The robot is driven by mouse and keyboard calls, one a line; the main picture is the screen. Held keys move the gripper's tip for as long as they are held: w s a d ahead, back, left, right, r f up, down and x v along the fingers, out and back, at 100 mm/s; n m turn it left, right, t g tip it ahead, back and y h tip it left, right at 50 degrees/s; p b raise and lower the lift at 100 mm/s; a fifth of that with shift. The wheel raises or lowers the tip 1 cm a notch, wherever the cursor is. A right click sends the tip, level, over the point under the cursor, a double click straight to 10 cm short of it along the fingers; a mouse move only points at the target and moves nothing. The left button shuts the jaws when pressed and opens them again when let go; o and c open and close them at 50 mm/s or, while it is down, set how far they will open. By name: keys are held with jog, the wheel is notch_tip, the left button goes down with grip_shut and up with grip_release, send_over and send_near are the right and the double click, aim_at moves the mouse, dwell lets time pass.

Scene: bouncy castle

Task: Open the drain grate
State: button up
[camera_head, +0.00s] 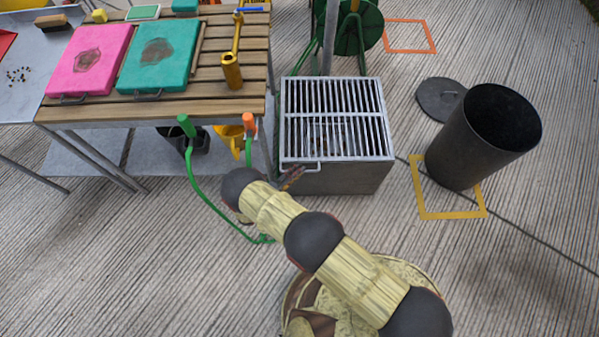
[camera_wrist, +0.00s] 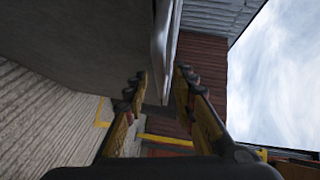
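The drain grate (camera_head: 335,118) is a light grey barred cover lying flat and closed on top of a dark grey box (camera_head: 345,178). A small pale handle (camera_head: 301,168) sticks out at its front left edge. My gripper (camera_head: 292,177) is right at this handle, in front of the box. In the wrist view my gripper (camera_wrist: 160,88) is open, with a finger on each side of a pale metal piece (camera_wrist: 160,50) that looks like the handle. Gaps show beside it; I cannot tell whether either finger touches it.
A slatted table (camera_head: 200,50) with a pink board (camera_head: 88,60) and a teal board (camera_head: 160,55) stands left of the box. A dark bin (camera_head: 470,150) stands right, its lid (camera_head: 440,98) on the floor.

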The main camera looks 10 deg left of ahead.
jog(key=shift+w+d, duration=0.3)
jog(key=shift+w, duration=0.2)
grip_shut()
jog(key=shift+f, duration=0.1)
dwell(0.6)
